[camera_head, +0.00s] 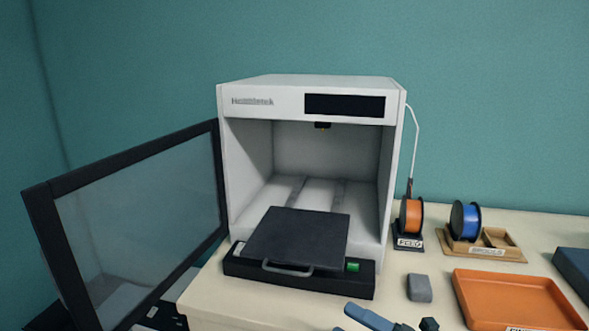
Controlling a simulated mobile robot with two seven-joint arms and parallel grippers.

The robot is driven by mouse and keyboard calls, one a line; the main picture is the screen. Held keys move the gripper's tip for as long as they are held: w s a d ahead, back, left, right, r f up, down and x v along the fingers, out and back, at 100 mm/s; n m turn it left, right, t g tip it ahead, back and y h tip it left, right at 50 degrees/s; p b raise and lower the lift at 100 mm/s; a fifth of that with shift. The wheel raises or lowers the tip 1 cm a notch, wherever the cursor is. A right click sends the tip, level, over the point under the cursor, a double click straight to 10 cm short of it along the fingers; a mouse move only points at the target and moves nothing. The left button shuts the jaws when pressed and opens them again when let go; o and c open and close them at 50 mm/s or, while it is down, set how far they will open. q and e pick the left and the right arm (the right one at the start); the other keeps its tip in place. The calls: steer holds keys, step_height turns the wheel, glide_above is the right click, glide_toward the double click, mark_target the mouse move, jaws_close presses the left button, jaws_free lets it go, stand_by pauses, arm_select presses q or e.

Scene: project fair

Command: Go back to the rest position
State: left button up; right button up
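Neither of my grippers can be made out in the head view. A dark part (160,317) shows at the bottom left edge, too cut off to identify. The white printer (245,100) stands on the table with its glass door (140,205) swung open to the left. A dark plate (300,236) with a grey handle (287,269) lies at the mouth of the chamber, over the black front base (320,284). A green button (352,265) shows on that base.
An orange spool (411,216) and a blue spool (465,220) stand right of the printer. A grey block (419,288), an orange tray (515,299) and a blue tool-like object (368,317), cut off below, lie in front. The open door blocks the left side.

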arm_select(q)
steer(key=shift+s+a+p, duration=0.25)
steer(key=shift+s+p, duration=0.1)
steer(key=shift+p, duration=0.15)
arm_select(e)
steer(key=s+d+f+m+h, duration=0.2)
steer(key=s+f+m+h, duration=0.5)
steer(key=m, duration=0.8)
steer(key=s+d+f+m+h, duration=0.2)
steer(key=s+f+m+h, duration=0.5)
steer(key=f+m, duration=0.7)
steer(key=shift+s+d+f+m+t+h, duration=0.15)
steer(key=shift+d+f+m+t+h, duration=0.2)
steer(key=shift+m, duration=0.25)
arm_select(q)
steer(key=shift+w+r, duration=0.1)
arm_select(e)
steer(key=shift+r, duration=0.1)
